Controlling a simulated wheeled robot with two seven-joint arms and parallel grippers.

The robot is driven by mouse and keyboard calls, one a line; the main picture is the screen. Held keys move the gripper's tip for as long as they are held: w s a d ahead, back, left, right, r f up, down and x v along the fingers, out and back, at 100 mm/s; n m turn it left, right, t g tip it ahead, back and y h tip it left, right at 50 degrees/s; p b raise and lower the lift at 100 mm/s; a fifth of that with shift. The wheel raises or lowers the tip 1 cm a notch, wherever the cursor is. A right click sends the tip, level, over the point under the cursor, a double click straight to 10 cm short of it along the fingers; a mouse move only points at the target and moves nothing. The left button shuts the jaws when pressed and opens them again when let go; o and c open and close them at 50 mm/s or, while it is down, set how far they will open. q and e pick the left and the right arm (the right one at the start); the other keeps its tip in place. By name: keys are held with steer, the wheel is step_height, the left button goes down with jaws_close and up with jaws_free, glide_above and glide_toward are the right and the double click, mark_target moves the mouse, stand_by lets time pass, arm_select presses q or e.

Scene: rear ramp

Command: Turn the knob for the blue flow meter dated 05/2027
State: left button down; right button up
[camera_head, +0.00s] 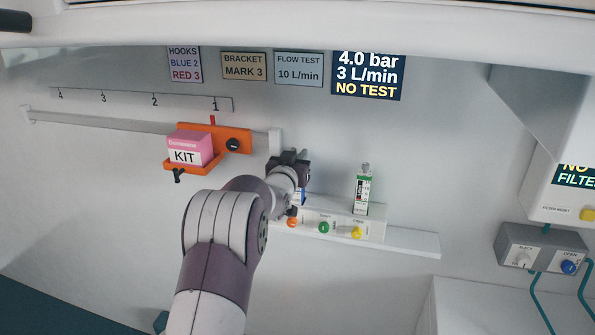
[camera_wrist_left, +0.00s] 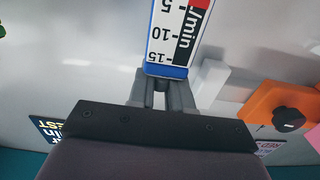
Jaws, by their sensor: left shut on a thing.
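My left gripper (camera_head: 292,172) is in front of the wall, above the left end of a white panel (camera_head: 378,232). In the left wrist view its fingers (camera_wrist_left: 163,92) are shut at the end of a blue-edged flow meter (camera_wrist_left: 168,70) with a white, black and red scale. In the head view my gripper and arm hide most of this blue meter (camera_head: 302,198). A green flow meter (camera_head: 362,190) stands upright on the panel to the right. An orange knob (camera_head: 292,222), a green knob (camera_head: 324,227) and a yellow knob (camera_head: 357,232) line the panel's front. I cannot read any date.
An orange bracket (camera_head: 240,134) with a black knob and a pink kit box (camera_head: 188,149) hangs on a rail to the left. A dark display (camera_head: 368,76) reads 4.0 bar, 3 L/min, NO TEST. A grey box (camera_head: 545,248) with two knobs is at right.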

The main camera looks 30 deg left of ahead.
arm_select(q)
steer(key=shift+a+r+m+h+p, duration=0.15)
steer(key=shift+r+m+h+p, duration=0.15)
steer(key=shift+m+h, duration=0.35)
steer(key=m+h+p, duration=0.2)
steer(key=h+p, duration=0.1)
steer(key=h, duration=0.1)
steer(key=m+h+p, duration=0.3)
steer(key=h+p, duration=0.1)
steer(key=shift+r+h, duration=0.15)
steer(key=shift+h, duration=0.2)
steer(key=m+h, duration=0.1)
steer(key=g+h+p, duration=0.1)
steer(key=m+g+h, duration=0.1)
steer(key=shift+f+m+h, duration=0.25)
steer(key=shift+m+h, duration=0.05)
steer(key=shift+m, duration=0.05)
steer(key=shift+f+m+g+h+p, duration=0.1)
steer(key=shift+m+g+h+p, duration=0.2)
steer(key=shift+m+g+h, duration=0.4)
steer(key=shift+w+m+g+h, duration=0.1)
steer(key=shift+m+g+h, duration=0.35)
steer(key=shift+h, duration=0.35)
steer(key=shift+d+m+g+h, duration=0.2)
steer(key=shift+m+g+h, duration=0.05)
steer(key=shift+m+h, duration=0.15)
steer(key=c, duration=1.1)
jaws_free()
